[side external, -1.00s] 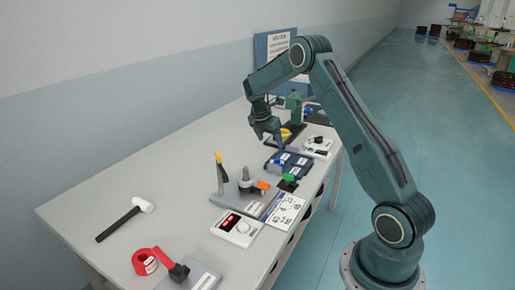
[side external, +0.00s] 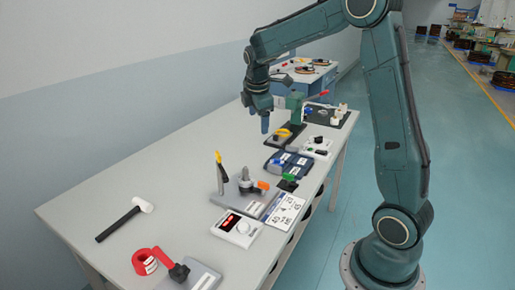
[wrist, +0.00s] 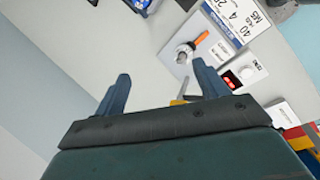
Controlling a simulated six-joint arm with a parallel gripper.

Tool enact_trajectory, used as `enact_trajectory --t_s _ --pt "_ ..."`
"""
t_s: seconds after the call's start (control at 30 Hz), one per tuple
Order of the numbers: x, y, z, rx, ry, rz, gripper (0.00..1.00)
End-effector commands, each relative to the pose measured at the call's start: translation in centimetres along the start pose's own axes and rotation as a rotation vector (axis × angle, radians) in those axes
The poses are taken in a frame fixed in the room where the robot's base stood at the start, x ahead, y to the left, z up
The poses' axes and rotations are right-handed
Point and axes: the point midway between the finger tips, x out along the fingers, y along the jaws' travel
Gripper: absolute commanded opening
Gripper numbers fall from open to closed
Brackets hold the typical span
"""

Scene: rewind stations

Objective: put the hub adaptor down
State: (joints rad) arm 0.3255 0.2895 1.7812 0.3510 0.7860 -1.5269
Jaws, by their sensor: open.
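My gripper (side external: 264,124) is in the air above the far part of the grey bench, left of the green upright station. In the wrist view my gripper (wrist: 163,82) has its two blue fingers spread apart, with nothing held between them. I cannot single out the hub adaptor with certainty. A dark blue holder (side external: 289,164) with white labels lies on the bench, nearer the camera than my gripper. A grey plate with a spindle (side external: 246,183) and an orange handle stands nearer still; the spindle also shows in the wrist view (wrist: 184,54).
A black-handled mallet (side external: 124,222) and a red tape roll (side external: 145,262) lie at the near end. The green upright station (side external: 295,106) stands near my gripper. A white box with a red display (side external: 237,228) sits at the front edge.

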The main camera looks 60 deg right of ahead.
Motion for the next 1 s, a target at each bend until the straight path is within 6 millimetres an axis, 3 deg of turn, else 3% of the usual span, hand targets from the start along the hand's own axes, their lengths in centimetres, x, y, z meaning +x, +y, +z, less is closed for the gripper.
enact_trajectory --t_s 0.03,0.2,0.5,0.7,1.0 --pt "-1.6 -0.9 -0.4 0.037 0.02 0.013 0.73" --pt "-5.6 -4.2 -1.4 0.18 0.084 0.032 0.73" --pt "-11.1 -11.1 -2.2 0.424 0.201 0.033 0.73" --pt "-13.5 -16.1 -2.2 0.581 0.28 0.011 0.73" --pt "-15.3 -23.7 -1.5 0.808 0.388 -0.056 0.73"
